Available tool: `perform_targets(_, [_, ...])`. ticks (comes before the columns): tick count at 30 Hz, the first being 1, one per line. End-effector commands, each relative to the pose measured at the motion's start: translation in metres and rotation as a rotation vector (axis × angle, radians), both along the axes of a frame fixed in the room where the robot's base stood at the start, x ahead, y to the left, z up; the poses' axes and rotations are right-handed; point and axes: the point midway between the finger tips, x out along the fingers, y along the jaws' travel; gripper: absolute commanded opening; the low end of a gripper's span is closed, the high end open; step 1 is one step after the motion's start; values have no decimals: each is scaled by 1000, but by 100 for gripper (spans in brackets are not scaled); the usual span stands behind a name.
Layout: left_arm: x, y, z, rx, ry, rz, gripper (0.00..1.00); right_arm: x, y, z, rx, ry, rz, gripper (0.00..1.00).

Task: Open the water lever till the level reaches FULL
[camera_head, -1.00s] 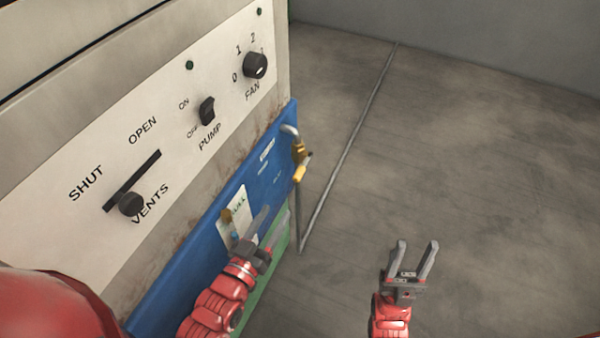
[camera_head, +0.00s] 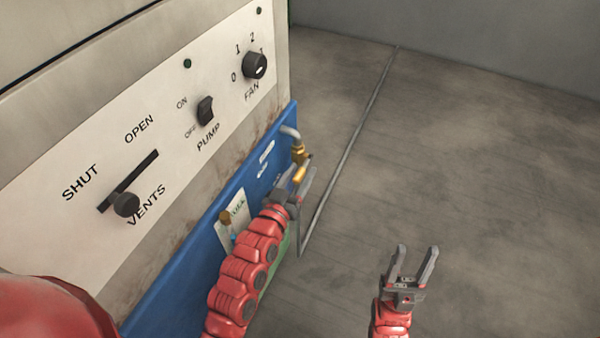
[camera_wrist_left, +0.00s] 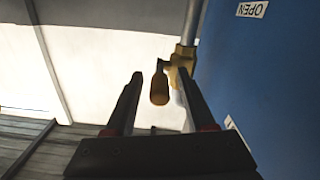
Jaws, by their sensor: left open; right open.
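The water lever (camera_head: 299,175) is a yellow-orange handle on a brass valve (camera_head: 298,154) under a bent grey pipe, at the right end of the blue panel. My left gripper (camera_head: 306,180) is open at the lever. In the left wrist view, the lever (camera_wrist_left: 159,88) shows between the tips of my open left gripper (camera_wrist_left: 155,95), with the brass valve (camera_wrist_left: 181,62) just beyond the right finger. I cannot tell whether a finger touches it. My right gripper (camera_head: 412,260) is open and empty over the floor. A white level card (camera_head: 234,222) is partly hidden by my left arm.
A grey control panel above carries the VENTS slider (camera_head: 126,204), PUMP switch (camera_head: 205,110) and FAN knob (camera_head: 255,65). The blue panel (camera_head: 190,260) is close beside my left arm. The concrete floor (camera_head: 480,150) to the right is clear.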

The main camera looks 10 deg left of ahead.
Motion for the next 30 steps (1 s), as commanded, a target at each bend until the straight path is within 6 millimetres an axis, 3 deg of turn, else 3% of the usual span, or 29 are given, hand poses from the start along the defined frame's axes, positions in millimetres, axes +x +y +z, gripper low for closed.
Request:
perform_targets(8, [1,-1,0,0,0,0,55,0,0,0,0,0,0,50])
perform_targets(15, [1,-1,0,0,-1,0,13,0,0,0,0,0,0,50])
perform_targets(18, [1,0,0,0,-1,0,0,0,0,0,0,0,0,50])
perform_targets(30, [1,0,0,0,-1,0,0,0,0,0,0,0,0,50])
